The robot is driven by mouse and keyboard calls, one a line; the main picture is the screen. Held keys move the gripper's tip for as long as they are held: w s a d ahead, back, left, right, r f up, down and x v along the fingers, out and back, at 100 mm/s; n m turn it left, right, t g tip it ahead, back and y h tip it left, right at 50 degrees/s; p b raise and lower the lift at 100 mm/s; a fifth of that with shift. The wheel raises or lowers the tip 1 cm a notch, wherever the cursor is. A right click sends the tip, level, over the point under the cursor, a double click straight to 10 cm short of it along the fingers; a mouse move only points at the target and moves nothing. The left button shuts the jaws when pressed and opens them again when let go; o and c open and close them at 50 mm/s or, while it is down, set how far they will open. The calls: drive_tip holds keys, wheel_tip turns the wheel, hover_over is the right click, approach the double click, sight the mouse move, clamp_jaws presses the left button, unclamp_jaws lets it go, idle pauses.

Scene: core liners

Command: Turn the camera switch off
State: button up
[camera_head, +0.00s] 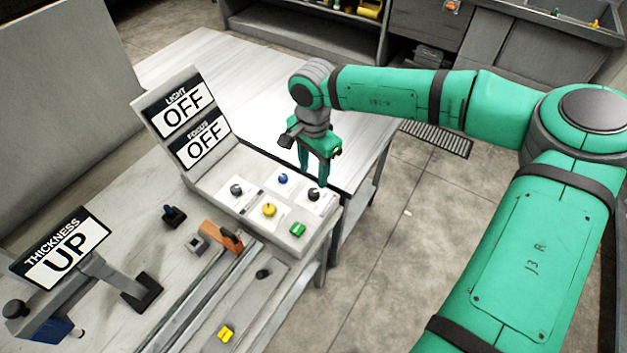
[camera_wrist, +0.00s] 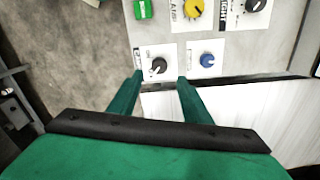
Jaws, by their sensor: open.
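A grey sloped control panel (camera_head: 207,178) carries several knobs on white label plates. A black knob (camera_head: 313,194) sits at its right side, directly below my gripper (camera_head: 313,182). In the wrist view this black knob (camera_wrist: 158,66) lies between my two open fingertips (camera_wrist: 160,77), with a finger on each side. Contact with the knob cannot be told. Its label is too small to read, so I cannot confirm which knob is the camera switch. Its pointer mark is hard to make out. My gripper is open and holds nothing.
Close by are a blue knob (camera_head: 283,179), a yellow knob (camera_head: 269,209), another black knob (camera_head: 236,190) and a green switch (camera_head: 298,229). A bare table (camera_head: 190,65) stands behind.

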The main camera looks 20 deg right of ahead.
wheel_tip(320, 180, up, 3)
drive_tip(key=shift+f, duration=0.2)
drive_tip(key=shift+d, duration=0.1)
idle(0.4)
drive_tip(key=shift+s, duration=0.1)
